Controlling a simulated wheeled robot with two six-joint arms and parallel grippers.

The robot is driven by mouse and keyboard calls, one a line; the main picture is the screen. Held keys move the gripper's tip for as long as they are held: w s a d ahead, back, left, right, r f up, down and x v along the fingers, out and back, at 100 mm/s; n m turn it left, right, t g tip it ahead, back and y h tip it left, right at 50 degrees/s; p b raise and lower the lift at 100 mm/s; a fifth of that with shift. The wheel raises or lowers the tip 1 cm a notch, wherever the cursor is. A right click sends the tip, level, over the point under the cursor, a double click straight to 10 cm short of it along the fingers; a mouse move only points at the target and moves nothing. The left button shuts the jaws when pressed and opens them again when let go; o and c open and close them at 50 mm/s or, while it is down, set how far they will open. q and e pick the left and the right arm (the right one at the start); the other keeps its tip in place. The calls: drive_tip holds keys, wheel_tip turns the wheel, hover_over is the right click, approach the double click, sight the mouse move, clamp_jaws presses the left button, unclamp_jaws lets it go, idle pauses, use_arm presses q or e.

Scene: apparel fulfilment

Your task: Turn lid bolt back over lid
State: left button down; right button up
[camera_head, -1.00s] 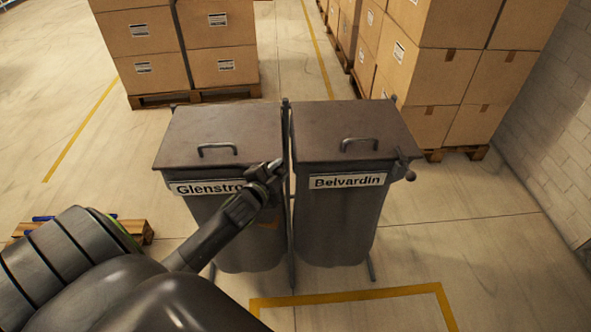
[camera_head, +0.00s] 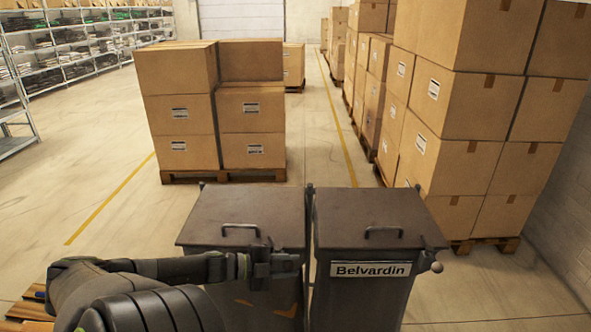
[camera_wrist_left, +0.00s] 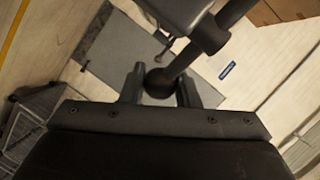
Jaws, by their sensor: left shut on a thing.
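Two dark grey bins stand side by side with lids down: the left lid (camera_head: 255,208) and the right lid (camera_head: 365,212), each with a bar handle. The right bin carries a "Belvardin" label (camera_head: 371,270), and a bolt with a ball knob (camera_head: 437,267) sticks out at its right front corner. My left gripper (camera_head: 290,263) is at the front right corner of the left bin, covering that bin's label. In the left wrist view its fingers (camera_wrist_left: 160,85) are shut on a dark ball knob (camera_wrist_left: 159,84) at the end of a bolt rod (camera_wrist_left: 190,58). My right gripper is out of view.
Stacked cartons (camera_head: 215,110) on a pallet stand behind the left bin. More cartons (camera_head: 470,110) line the right side. Shelving (camera_head: 80,45) stands at the far left. The floor (camera_head: 110,160) to the left of the bins is open.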

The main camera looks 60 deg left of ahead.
use_arm(q)
drive_tip(key=shift+s+a+m+g+h+b, duration=0.1)
drive_tip(key=shift+s+m+g+h+b, duration=0.25)
drive_tip(key=shift+m+h+b, duration=0.3)
drive_tip(key=shift+h, duration=0.35)
drive_tip(key=shift+m, duration=0.25)
drive_tip(key=c, duration=1.1)
unclamp_jaws()
drive_tip(key=shift+w, duration=0.1)
drive_tip(key=p+v, duration=0.1)
drive_tip(key=v, duration=1.6)
drive_tip(key=shift+a+r+p, duration=0.2)
drive_tip(key=shift+p, duration=0.2)
